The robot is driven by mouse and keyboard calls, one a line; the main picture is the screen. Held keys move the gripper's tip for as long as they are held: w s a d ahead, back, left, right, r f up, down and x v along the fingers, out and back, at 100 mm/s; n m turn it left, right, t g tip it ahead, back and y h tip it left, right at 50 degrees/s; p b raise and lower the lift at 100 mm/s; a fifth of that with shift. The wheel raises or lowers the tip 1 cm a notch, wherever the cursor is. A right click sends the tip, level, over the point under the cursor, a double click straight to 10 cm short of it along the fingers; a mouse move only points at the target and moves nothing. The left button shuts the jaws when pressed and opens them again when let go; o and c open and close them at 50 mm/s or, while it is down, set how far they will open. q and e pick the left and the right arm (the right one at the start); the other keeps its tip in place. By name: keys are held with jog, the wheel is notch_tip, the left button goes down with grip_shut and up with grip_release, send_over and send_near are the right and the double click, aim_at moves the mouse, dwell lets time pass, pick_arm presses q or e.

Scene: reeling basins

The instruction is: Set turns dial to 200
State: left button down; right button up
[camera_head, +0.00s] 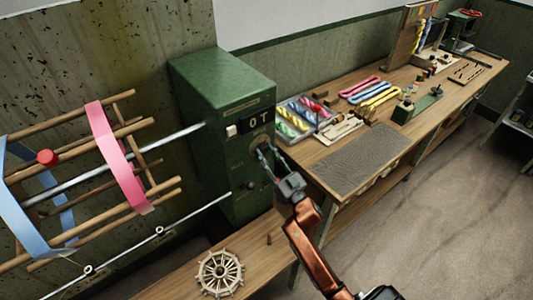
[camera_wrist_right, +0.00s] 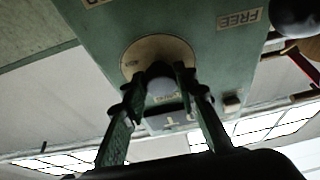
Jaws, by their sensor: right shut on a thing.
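The turns dial (camera_head: 257,141) is a round knob on a pale disc, on the front face of a green machine box (camera_head: 222,95). In the right wrist view the pale disc (camera_wrist_right: 135,56) shows around a dark knob (camera_wrist_right: 160,78). My right gripper (camera_head: 264,153) has its fingers closed on the knob from both sides; it also shows in the right wrist view (camera_wrist_right: 160,86). Above the dial a dark display (camera_head: 259,118) shows pale characters, too small to read surely. The dial's marked value cannot be read. My left gripper is not in view.
A reel with pink (camera_head: 117,155) and blue bands stands left of the box. A small wooden wheel (camera_head: 220,272) lies on the front bench. A tray of coloured skeins (camera_head: 300,122) and a grey mat (camera_head: 360,158) lie on the right bench, close to my right arm.

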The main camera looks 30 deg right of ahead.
jog(key=c, duration=0.3)
jog(key=shift+n+y, duration=0.4)
jog(key=shift+n, duration=0.1)
jog(key=n+y+p, duration=0.1)
jog(key=n, duration=0.2)
jog(key=n+g+y+p, duration=0.1)
jog(key=n+y, duration=0.1)
jog(key=n, duration=0.1)
jog(key=shift+d+r+n, duration=0.1)
jog(key=shift+d+n, duration=0.1)
jog(key=shift+n, duration=0.1)
jog(key=n+y, duration=0.1)
jog(key=n, duration=0.1)
jog(key=n+g+p, duration=0.1)
jog(key=n, duration=0.1)
jog(key=shift+d+r+n+g+y+p, duration=0.1)
jog(key=shift+n+g+y+p, duration=0.2)
jog(key=shift+y, duration=0.1)
jog(key=shift+d+n+g+y+p, duration=0.1)
jog(key=shift+n+g+y+p, duration=0.25)
jog(key=shift+n, duration=0.7)
jog(key=shift+n+g+y+p, duration=0.15)
jog(key=shift+n+g+p, duration=0.3)
jog(key=shift+n, duration=0.6)
jog(key=o, duration=1.2)
jog(key=shift+c, duration=0.2)
